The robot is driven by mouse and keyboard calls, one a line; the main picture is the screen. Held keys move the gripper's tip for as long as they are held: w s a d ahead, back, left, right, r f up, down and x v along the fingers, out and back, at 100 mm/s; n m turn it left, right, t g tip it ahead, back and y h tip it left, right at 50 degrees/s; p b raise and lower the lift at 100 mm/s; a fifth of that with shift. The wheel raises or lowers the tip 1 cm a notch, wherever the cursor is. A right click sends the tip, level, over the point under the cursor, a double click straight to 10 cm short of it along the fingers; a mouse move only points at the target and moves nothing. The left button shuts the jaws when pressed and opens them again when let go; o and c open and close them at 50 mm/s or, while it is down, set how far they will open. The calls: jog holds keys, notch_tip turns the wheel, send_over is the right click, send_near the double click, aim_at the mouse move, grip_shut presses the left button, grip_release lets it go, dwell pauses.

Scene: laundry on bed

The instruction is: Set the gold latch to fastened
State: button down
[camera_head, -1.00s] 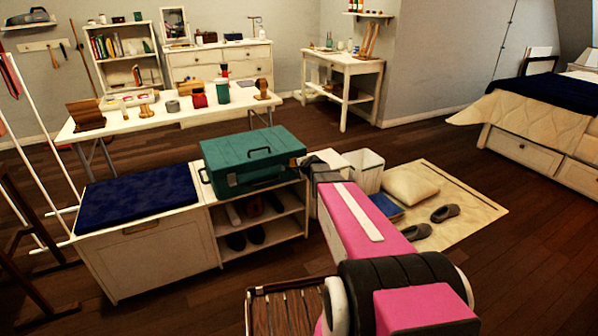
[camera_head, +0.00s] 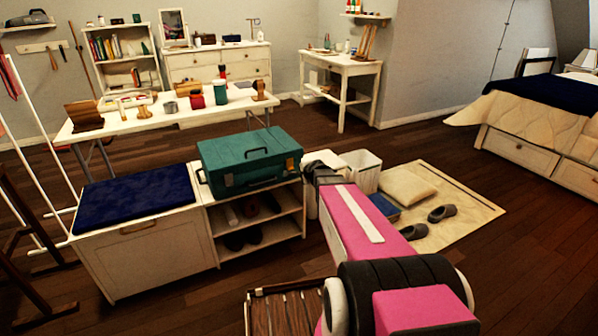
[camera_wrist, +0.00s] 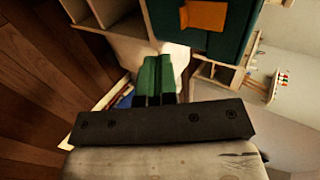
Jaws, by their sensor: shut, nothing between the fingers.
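A teal case (camera_head: 240,175) with dark handles lies on the white bench unit, on top of the open shelves. In the wrist view the dark teal case (camera_wrist: 236,45) is at the top, with a flat orange-gold piece (camera_wrist: 205,15) on it. This piece may be the gold latch; its setting cannot be told. In the head view the latch cannot be made out. My gripper (camera_wrist: 158,62) shows green fingers in the wrist view, shut and empty, pointing just below the case and apart from the gold piece in the picture. In the head view my arm's dark end is right beside the case's right end; the fingers are hidden.
The bench has a navy cushion (camera_head: 135,196) at left and shelves with shoes (camera_head: 245,237) under the case. White bins (camera_head: 360,172) stand just behind my arm. A mat (camera_head: 465,215) with a pillow and slippers lies to the right. Floor in front of the bench is open.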

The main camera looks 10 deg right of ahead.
jog(key=s+d, duration=0.2)
jog(key=s, duration=0.5)
jog(key=shift+s, duration=0.35)
jog(key=s+a+f+n+g+h, duration=0.1)
jog(key=s+a+n+g, duration=0.2)
jog(key=s, duration=0.7)
jog(key=s+a+f+n+g+h, duration=0.1)
jog(key=s+a+n+g+h, duration=0.1)
jog(key=s+n+g, duration=0.5)
jog(key=s+a+n, duration=0.1)
jog(key=s+n, duration=0.3)
jog(key=shift+f+n+g, duration=0.3)
jog(key=shift+n, duration=0.1)
